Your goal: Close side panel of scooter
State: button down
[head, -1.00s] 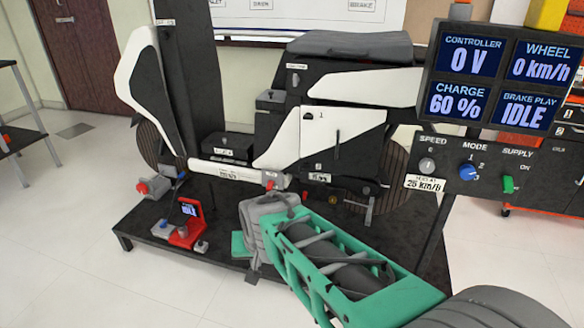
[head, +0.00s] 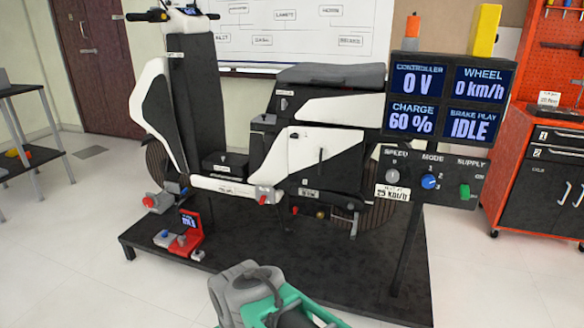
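The black-and-white scooter (head: 193,95) stands upright on a low dark platform. Its side panel (head: 303,150), white above with a dark lower part, is below the seat (head: 330,75) and has a small upright dark handle. The panel sits roughly in line with the body; I cannot tell whether it is fully shut. My gripper (head: 238,284), grey on a green arm link, is at the bottom of the view, in front of the platform and apart from the panel. Its fingertips are not clear, so its opening cannot be read.
A display and control box (head: 440,120) on a post stands right of the scooter. A red device (head: 186,238) sits on the platform (head: 150,252) at front left. An orange cabinet (head: 517,135) is at right, a shelf (head: 30,155) at left. Floor in front is clear.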

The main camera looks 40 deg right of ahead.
aim_at(324, 158)
jog(key=u, duration=0.15)
jog(key=i, duration=1.15)
jog(key=z, duration=0.8)
